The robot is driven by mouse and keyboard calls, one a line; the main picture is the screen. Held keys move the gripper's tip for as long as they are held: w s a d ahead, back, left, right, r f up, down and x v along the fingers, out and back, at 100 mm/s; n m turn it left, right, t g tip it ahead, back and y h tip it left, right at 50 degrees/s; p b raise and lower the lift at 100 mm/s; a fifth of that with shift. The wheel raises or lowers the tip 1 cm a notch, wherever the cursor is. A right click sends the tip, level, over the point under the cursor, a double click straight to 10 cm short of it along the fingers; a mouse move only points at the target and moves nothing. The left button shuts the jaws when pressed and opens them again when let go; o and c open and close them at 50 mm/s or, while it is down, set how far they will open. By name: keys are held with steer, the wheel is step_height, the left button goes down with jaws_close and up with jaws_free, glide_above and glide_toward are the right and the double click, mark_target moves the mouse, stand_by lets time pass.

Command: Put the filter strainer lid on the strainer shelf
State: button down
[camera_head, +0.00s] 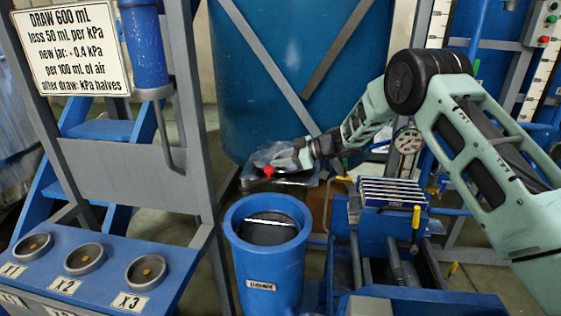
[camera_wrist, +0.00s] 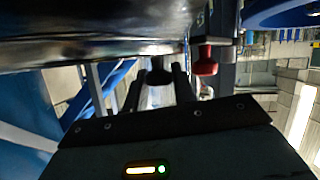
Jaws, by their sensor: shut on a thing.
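My gripper (camera_head: 303,153) is at the middle of the head view, reaching left, past and above the blue strainer vessel. It is shut on the filter strainer lid (camera_head: 272,155), a grey, shiny lid. In the wrist view my gripper (camera_wrist: 158,82) has both fingers around a dark knob, and the lid's dark metal surface (camera_wrist: 90,52) fills the upper left. A dark flat shelf (camera_head: 285,181) lies just below the lid in the head view; it may be the strainer shelf. Whether the lid touches it, I cannot tell.
The open blue strainer vessel (camera_head: 240,258) stands nearer, below my gripper. A red knob (camera_head: 268,172) is close to the lid. A large blue tank (camera_head: 260,90) with grey braces rises behind. A rack of plates (camera_head: 392,192) stands right, a gauge (camera_head: 408,141) above it.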

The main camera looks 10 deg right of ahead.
steer(key=shift+f, duration=0.45)
steer(key=shift+f, duration=0.15)
steer(key=c, duration=1.1)
jaws_free()
steer(key=shift+c, duration=0.2)
